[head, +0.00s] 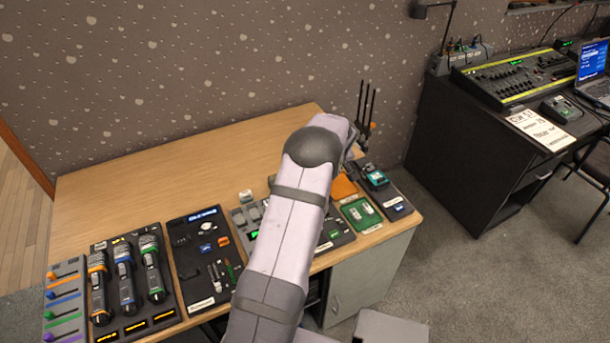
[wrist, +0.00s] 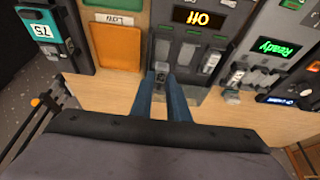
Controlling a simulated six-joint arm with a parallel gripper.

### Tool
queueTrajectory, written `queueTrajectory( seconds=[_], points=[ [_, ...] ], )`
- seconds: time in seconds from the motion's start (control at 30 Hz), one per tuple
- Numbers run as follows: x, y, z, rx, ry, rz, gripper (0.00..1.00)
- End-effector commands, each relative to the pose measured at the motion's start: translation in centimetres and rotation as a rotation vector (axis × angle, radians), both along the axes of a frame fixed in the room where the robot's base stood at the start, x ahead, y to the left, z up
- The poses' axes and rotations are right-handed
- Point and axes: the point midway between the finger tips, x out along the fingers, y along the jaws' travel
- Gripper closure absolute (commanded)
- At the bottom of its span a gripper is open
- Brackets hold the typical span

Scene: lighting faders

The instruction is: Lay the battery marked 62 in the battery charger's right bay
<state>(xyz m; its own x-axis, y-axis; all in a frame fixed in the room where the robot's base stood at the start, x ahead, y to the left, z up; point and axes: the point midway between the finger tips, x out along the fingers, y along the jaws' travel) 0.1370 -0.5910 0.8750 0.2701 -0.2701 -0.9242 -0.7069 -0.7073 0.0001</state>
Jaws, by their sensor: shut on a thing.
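No block that I can read as 62 shows. In the wrist view my gripper (wrist: 160,82) is shut at the near edge of a dark grey unit (wrist: 198,35) with an amber-lit screen. A small dark grey piece (wrist: 160,69) is between its fingertips; I cannot tell if this is a battery. Pale grey blocks (wrist: 212,60) sit on the unit beside it. A teal block (wrist: 36,32) with a white number label is at the upper left; it also shows in the head view (head: 376,178) on a dark base. In the head view my arm hides the gripper. I cannot tell which unit is the charger.
An orange pad (wrist: 112,45) lies between the teal block and the grey unit. A unit with a green lit word (wrist: 278,47) stands to the right. In the head view a green tray (head: 371,224) is at the table's front right. The table's rear left is clear.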

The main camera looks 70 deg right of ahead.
Motion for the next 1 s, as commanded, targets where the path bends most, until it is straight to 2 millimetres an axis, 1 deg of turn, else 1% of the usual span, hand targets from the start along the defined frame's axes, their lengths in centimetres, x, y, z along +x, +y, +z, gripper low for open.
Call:
queueTrajectory(
  seconds=[0.27, 0.47, 0.67, 0.8, 1.0],
  points=[
    [-0.1, -0.1, -0.3, -0.001, -0.001, 0.000, 1.00],
    [-0.1, -0.1, -1.1, 0.000, -0.001, 0.000, 1.00],
    [-0.1, -0.1, -2.5, 0.000, -0.001, -0.001, 1.00],
    [-0.1, -0.1, -3.7, 0.000, -0.001, -0.001, 1.00],
    [-0.1, -0.1, -4.9, 0.000, -0.001, -0.001, 1.00]
  ],
)
